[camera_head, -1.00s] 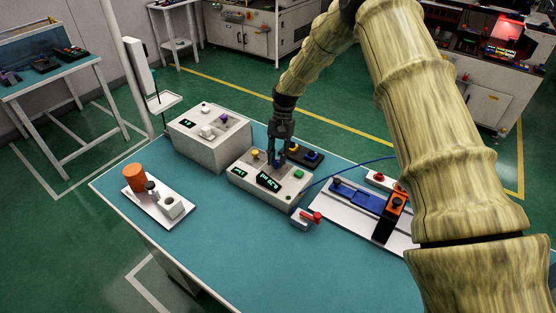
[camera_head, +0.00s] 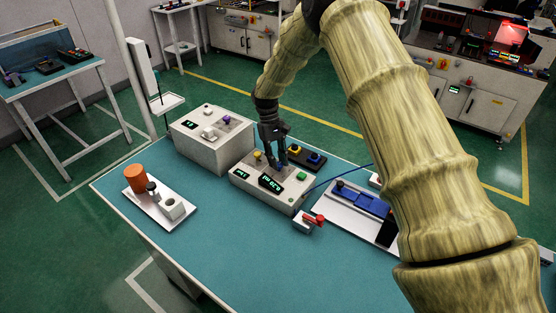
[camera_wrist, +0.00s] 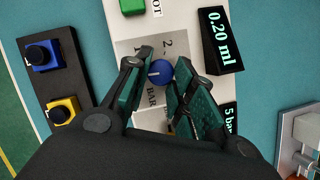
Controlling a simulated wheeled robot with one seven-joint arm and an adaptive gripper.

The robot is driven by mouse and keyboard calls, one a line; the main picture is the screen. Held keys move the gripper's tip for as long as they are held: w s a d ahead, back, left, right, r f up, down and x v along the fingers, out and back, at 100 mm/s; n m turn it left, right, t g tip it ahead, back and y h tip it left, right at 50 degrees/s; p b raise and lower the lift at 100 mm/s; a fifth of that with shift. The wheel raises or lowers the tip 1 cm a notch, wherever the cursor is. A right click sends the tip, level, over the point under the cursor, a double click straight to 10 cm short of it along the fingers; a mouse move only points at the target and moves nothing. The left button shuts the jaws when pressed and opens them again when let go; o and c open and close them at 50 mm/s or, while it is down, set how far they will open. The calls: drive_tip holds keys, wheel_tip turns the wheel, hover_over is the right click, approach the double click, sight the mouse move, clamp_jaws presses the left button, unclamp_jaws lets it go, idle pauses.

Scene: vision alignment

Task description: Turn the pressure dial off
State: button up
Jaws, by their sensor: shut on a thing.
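The blue pressure dial (camera_wrist: 160,72) sits on the white control box (camera_head: 290,196), over a grey plate with "BAR" lettering. A pale mark shows on its face. My gripper (camera_wrist: 165,66) has a finger on each side of the dial and is shut on it. In the head view my gripper (camera_head: 277,158) reaches down onto the top of the box and covers most of the dial. A display reading 0.20 ml (camera_wrist: 217,38) is on the box, and a second display (camera_wrist: 230,118), partly hidden by my finger, reads about 5 bar.
A green button (camera_head: 302,176) and a yellow knob (camera_head: 257,155) are on the same box. A black box with blue and yellow buttons (camera_head: 316,156) stands close behind. A larger white box (camera_head: 210,150) is at left, a red-handled valve (camera_head: 308,226) in front.

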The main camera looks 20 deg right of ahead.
drive_tip(key=shift+n, duration=0.4)
drive_tip(key=o, duration=1.1)
drive_tip(key=shift+c, duration=0.2)
drive_tip(key=v, duration=1.2)
drive_tip(key=shift+a, duration=0.3)
